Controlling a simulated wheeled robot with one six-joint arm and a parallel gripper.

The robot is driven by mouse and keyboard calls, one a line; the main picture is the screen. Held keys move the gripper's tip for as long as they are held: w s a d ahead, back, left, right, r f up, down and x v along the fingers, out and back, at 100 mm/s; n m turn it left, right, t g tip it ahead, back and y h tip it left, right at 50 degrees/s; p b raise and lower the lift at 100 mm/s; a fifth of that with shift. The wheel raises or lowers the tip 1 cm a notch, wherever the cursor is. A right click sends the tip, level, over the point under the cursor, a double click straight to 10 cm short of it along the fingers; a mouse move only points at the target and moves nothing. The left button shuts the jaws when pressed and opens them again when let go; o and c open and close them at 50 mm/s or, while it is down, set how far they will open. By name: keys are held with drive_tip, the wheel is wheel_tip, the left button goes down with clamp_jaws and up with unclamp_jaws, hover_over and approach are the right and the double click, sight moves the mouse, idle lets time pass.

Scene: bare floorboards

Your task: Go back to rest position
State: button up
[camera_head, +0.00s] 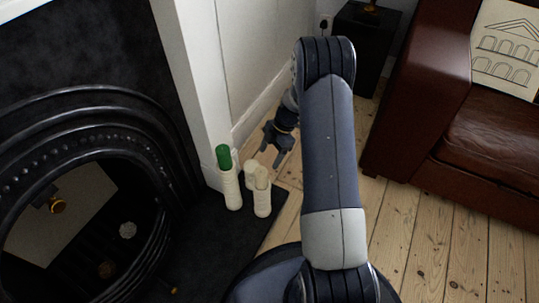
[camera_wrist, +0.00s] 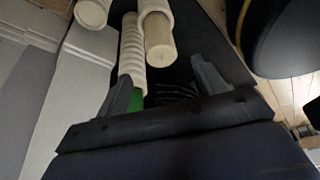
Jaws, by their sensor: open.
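My gripper (camera_head: 270,158) is open and empty, its fingers pointing down, above and to the right of the candle holders in the head view. In the wrist view, its two fingers (camera_wrist: 163,88) are spread apart. A green candle (camera_head: 223,156) stands upright in a cream ribbed holder (camera_head: 231,190) on the dark hearth. Its green also shows beside the left finger in the wrist view (camera_wrist: 137,101), where I cannot tell whether they touch. Two more cream holders stand to its right, one in front (camera_head: 262,198) and one partly hidden behind (camera_head: 249,175).
A black fireplace (camera_head: 85,115) stands at the left, with the dark hearth (camera_head: 215,245) before it. A white wall edge (camera_head: 190,80) rises behind the holders. A brown leather sofa (camera_head: 420,90) and a black side table (camera_head: 362,45) are at the right. Floorboards (camera_head: 420,245) between are clear.

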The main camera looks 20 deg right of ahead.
sight(260, 171)
drive_tip(key=b+x, duration=0.4)
drive_tip(key=x, duration=0.8)
drive_tip(key=shift+f, duration=0.15)
drive_tip(key=shift+r+p, duration=0.75)
drive_tip(key=shift+r, duration=1)
drive_tip(key=shift+f, duration=0.1)
